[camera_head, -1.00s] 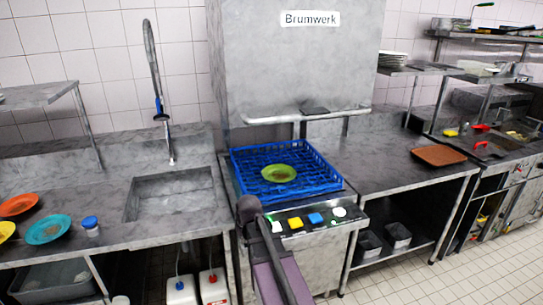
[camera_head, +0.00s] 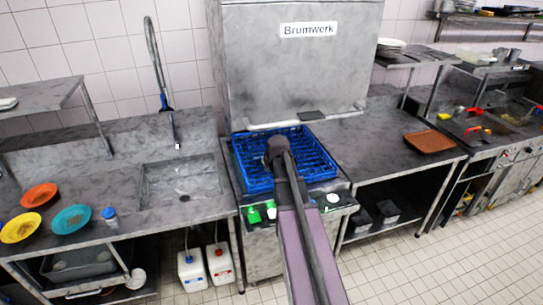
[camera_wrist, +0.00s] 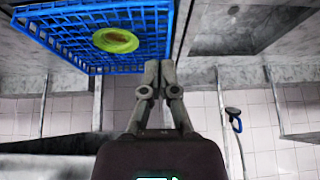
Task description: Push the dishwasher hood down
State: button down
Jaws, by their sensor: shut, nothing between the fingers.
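The grey dishwasher hood (camera_head: 298,75), labelled Brumwerk, is raised above the blue rack (camera_head: 322,166). A pale handle bar (camera_head: 345,114) runs along its lower front edge, with a small dark piece near its middle. My gripper (camera_head: 277,144) is shut and empty. In the head view it overlaps the rack, below the handle; I see no contact with the hood. In the wrist view my gripper (camera_wrist: 160,66) points beside the edge of the rack (camera_wrist: 60,42), which holds a green dish (camera_wrist: 116,40). The dish is hidden behind my gripper in the head view. The hood is not clearly seen in the wrist view.
A sink (camera_head: 182,182) with a hose tap and orange (camera_head: 39,195), yellow (camera_head: 20,228) and blue (camera_head: 71,219) dishes are on the left counter. A brown tray (camera_head: 429,141) lies on the right counter. The tiled floor is clear at right.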

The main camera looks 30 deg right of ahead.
jog(key=w+d+r+p, duration=0.1)
jog(key=d+r+p, duration=0.4)
jog(key=r, duration=0.2)
jog(key=shift+w+d+t+h, duration=0.15)
jog(key=shift+w+t+h, duration=0.15)
jog(key=shift+t, duration=0.1)
jog(key=shift+f, duration=0.1)
jog(key=s+f+b+x, duration=0.1)
jog(key=s+b+x, duration=0.1)
jog(key=b+x, duration=1)
jog(key=shift+a+f, duration=0.25)
jog(key=shift+f, duration=0.15)
dwell(0.4)
jog(key=shift+s, duration=0.15)
dwell(1.2)
jog(key=shift+r, duration=0.15)
